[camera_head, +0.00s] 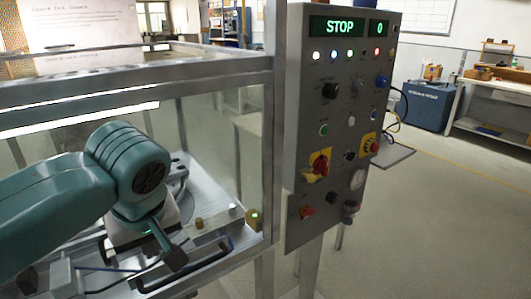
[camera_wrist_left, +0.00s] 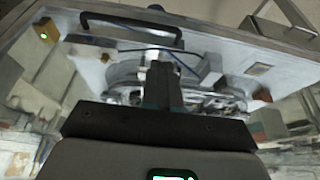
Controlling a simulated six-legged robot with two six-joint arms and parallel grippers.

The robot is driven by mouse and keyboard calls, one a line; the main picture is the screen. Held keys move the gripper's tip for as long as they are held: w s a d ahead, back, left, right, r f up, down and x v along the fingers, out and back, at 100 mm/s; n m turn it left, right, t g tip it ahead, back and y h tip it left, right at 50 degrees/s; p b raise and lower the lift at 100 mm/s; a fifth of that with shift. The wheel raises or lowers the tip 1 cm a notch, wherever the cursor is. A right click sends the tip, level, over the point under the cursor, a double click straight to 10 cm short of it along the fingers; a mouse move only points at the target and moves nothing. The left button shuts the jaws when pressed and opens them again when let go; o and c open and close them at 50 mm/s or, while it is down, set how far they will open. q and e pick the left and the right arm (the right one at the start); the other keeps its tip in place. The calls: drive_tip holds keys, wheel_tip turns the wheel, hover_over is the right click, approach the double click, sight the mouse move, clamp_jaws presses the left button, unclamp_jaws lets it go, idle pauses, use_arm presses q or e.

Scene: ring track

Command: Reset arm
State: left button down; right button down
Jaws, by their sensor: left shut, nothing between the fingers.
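My left arm comes in from the left in the head view, its teal links in front of a glass-walled metal enclosure (camera_head: 140,88). My left gripper (camera_head: 175,258) points down over the grey plate (camera_head: 205,238) of the enclosure, close to a black handle (camera_head: 212,258). In the left wrist view the two dark fingers (camera_wrist_left: 167,88) are together and hold nothing. The plate (camera_wrist_left: 215,45) and the black handle (camera_wrist_left: 125,20) lie beyond the fingers there. I cannot tell whether the fingertips touch anything. My right gripper shows in neither view.
A grey control panel (camera_head: 340,100) stands right of the enclosure, its display (camera_head: 338,27) reading STOP, with knobs and red-yellow switches (camera_head: 320,163). A small box with a green light (camera_head: 254,217) sits at the plate's corner. A blue cabinet (camera_head: 420,103) stands behind; floor at right is clear.

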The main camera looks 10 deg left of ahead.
use_arm(q)
drive_tip(key=w+d+f+m+g+h+p, duration=0.15)
drive_tip(key=d+f, duration=0.25)
drive_tip(key=f, duration=0.4)
drive_tip(key=w+d+f+m+h+p, duration=0.1)
drive_tip(key=d+f+m+h+p, duration=0.2)
drive_tip(key=f, duration=0.5)
drive_tip(key=w+d+f+m+g, duration=0.15)
drive_tip(key=d+f, duration=0.25)
drive_tip(key=f, duration=0.4)
drive_tip(key=s+d+f+m+h+p, duration=0.1)
drive_tip(key=s+d+f+p, duration=0.1)
drive_tip(key=s+f, duration=0.5)
drive_tip(key=s+d+f+h+p, duration=0.1)
drive_tip(key=s+d+f+p, duration=0.1)
drive_tip(key=s+f, duration=0.5)
drive_tip(key=shift+s+d+f+m+h, duration=0.3)
drive_tip(key=shift+s+f+m+h, duration=0.1)
drive_tip(key=shift+f, duration=0.5)
drive_tip(key=shift+w, duration=0.15)
